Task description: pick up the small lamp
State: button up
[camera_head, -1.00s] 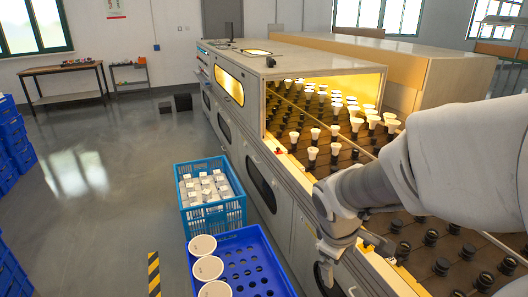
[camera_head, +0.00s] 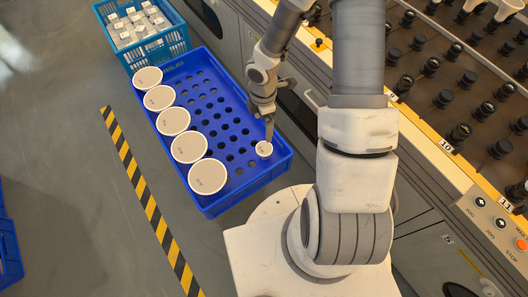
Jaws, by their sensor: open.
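The small lamp (camera_head: 263,149) shows as a small white round top in the lower right part of the blue crate (camera_head: 235,201). A dark marking is on its top. My gripper (camera_head: 269,134) is open and points down just beyond the small lamp in the picture, with its fingertips close to the lamp's edge. I cannot tell whether the fingers touch the lamp or stand above it. The lamp's lower part is hidden in the crate.
Several large white round lamps (camera_head: 174,121) stand along the crate's left side; many of the other holes are empty. A lighter blue crate (camera_head: 163,52) with white boxes stands behind. The machine (camera_head: 419,136) with rows of dark sockets is at right. Striped floor tape (camera_head: 146,198) runs at left.

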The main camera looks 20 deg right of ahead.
jog(key=b, duration=0.4)
send_near(264, 148)
jog(key=f, duration=0.5)
jog(key=shift+w+f, duration=0.15)
jog(key=shift+w, duration=0.1)
jog(key=f+b, duration=0.1)
jog(key=f, duration=0.2)
jog(key=f+b, duration=0.1)
jog(key=f, duration=0.1)
jog(key=shift+s+f+b, duration=0.1)
jog(key=shift+s+b, duration=0.15)
jog(key=shift+b, duration=0.05)
jog(key=c, duration=1.3)
